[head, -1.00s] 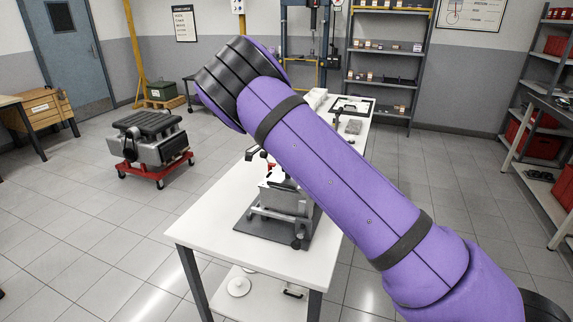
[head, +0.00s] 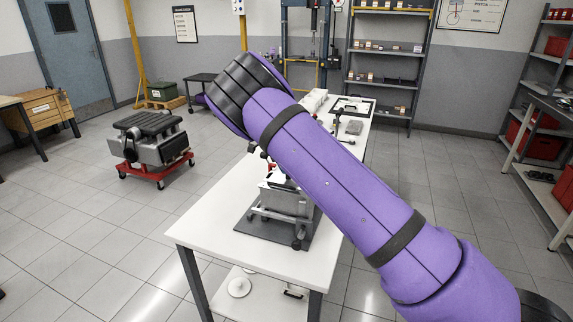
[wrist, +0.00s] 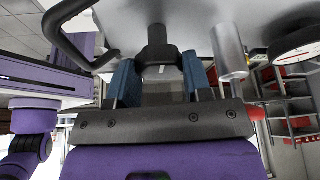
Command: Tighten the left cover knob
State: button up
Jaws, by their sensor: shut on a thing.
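In the wrist view my gripper (wrist: 158,74) has its two blue fingers shut on a black knob (wrist: 157,46) with a wide round head and a narrower stem. The knob stands out from a pale grey surface (wrist: 185,14). I cannot tell from the views whether this is the left cover knob. In the head view a grey engine unit (head: 285,201) stands on a dark mat (head: 254,229) on a white table. My purple arm crosses in front and hides part of the unit, my gripper and the knob.
In the wrist view a black curved bar (wrist: 64,38) is left of the knob, a silver cylinder (wrist: 228,52) right of it, and a round dial (wrist: 303,44) at the far right. In the head view the white table's (head: 210,232) front left is bare.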

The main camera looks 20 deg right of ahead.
jog(key=o, duration=0.9)
jog(key=v, duration=1)
jog(key=shift+a+r, duration=0.1)
jog(key=shift+r, duration=0.25)
